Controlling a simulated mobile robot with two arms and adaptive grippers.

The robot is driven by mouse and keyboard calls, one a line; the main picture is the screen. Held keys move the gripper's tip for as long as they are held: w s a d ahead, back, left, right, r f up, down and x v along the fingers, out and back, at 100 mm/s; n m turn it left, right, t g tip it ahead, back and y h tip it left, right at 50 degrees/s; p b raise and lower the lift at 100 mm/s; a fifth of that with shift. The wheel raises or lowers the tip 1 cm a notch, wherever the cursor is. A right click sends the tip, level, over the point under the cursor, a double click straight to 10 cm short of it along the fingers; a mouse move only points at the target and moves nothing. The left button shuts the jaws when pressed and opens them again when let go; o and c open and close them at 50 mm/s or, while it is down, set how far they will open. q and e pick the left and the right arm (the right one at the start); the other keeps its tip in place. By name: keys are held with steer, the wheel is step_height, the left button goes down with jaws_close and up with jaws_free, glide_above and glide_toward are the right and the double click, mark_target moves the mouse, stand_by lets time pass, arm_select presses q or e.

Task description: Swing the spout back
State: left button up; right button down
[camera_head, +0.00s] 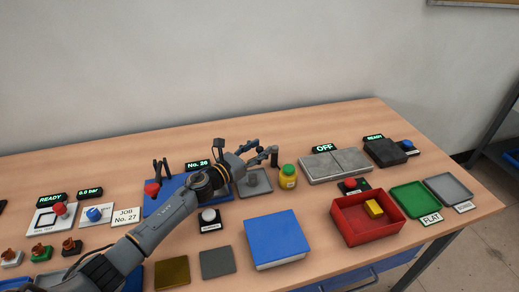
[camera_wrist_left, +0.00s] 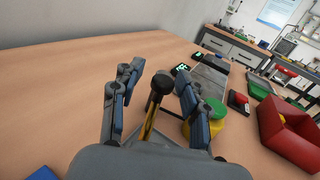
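A rod with a round black knob (camera_wrist_left: 157,82), its shaft brass-coloured, stands between the fingers of my left gripper (camera_wrist_left: 158,92) in the left wrist view; I take it to be the spout or its handle. The fingers are spread on both sides of it, and I see a gap on each side. In the head view my left gripper (camera_head: 262,153) is above the grey square plate (camera_head: 248,188), its fingers apart. The gripper and arm hide most of the rod and its mounting there. My right gripper is not in view.
A yellow jar with a green lid (camera_head: 288,176) stands close to the right of my left gripper. A grey slab (camera_head: 335,165) lies beyond it. A red tray (camera_head: 372,232) with a yellow block and a blue box (camera_head: 275,247) are nearer the front edge. The back strip of table is clear.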

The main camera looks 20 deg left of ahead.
arm_select(q)
steer(key=shift+d, duration=0.1)
steer(key=v, duration=0.7)
steer(key=shift+s, duration=0.2)
